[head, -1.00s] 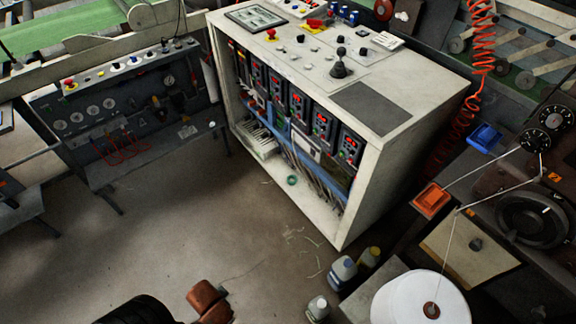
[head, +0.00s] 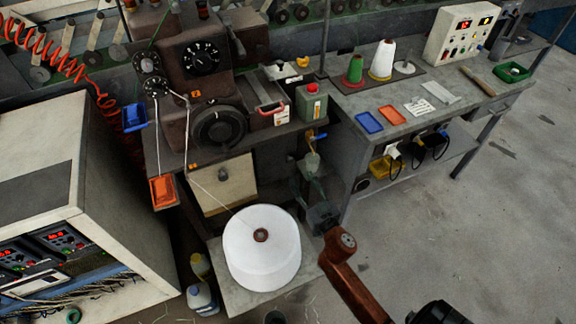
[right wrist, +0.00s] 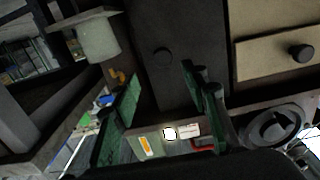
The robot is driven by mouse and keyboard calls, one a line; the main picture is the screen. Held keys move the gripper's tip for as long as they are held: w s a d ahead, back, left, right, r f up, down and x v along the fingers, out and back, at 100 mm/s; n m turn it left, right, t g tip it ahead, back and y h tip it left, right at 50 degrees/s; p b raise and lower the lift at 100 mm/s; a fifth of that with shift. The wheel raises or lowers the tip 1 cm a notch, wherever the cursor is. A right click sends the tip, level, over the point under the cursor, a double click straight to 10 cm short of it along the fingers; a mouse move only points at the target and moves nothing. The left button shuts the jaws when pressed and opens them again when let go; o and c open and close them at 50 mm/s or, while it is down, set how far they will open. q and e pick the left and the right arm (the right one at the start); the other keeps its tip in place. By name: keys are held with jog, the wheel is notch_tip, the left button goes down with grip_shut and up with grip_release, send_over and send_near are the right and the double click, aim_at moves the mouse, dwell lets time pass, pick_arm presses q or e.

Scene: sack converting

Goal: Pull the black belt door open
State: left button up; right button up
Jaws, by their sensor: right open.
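The black belt door is a dark flat panel (right wrist: 185,30) with a round black knob (right wrist: 163,57) in the right wrist view, shown tilted over. In the head view the dark door (head: 276,165) is beside a cream door, on the machine front under the dial. It looks shut. My right gripper (head: 308,170) is in front of the machine, just right of that door. In the right wrist view its two green fingers (right wrist: 160,108) are spread apart with nothing between them. The gap to the knob is hard to judge. My left gripper is not in view.
The cream door (head: 222,184) has its own black knob (right wrist: 300,53). A large white thread cone (head: 262,248) stands in front of the machine. An orange tray (head: 163,191) is at the left edge. A workbench (head: 385,95) stands to the right. Open floor lies at right.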

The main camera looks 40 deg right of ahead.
aim_at(291, 162)
jog(key=x, duration=0.2)
jog(key=b+x, duration=0.1)
jog(key=x, duration=0.4)
jog(key=shift+a+r, duration=0.15)
jog(key=shift+a, duration=0.1)
jog(key=shift+w+d+b, duration=0.2)
jog(key=shift+w+b, duration=0.15)
jog(key=shift+w, duration=0.2)
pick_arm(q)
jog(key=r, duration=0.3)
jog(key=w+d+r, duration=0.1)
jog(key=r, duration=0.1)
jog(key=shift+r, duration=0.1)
pick_arm(e)
jog(key=shift+c, duration=0.7)
grip_shut()
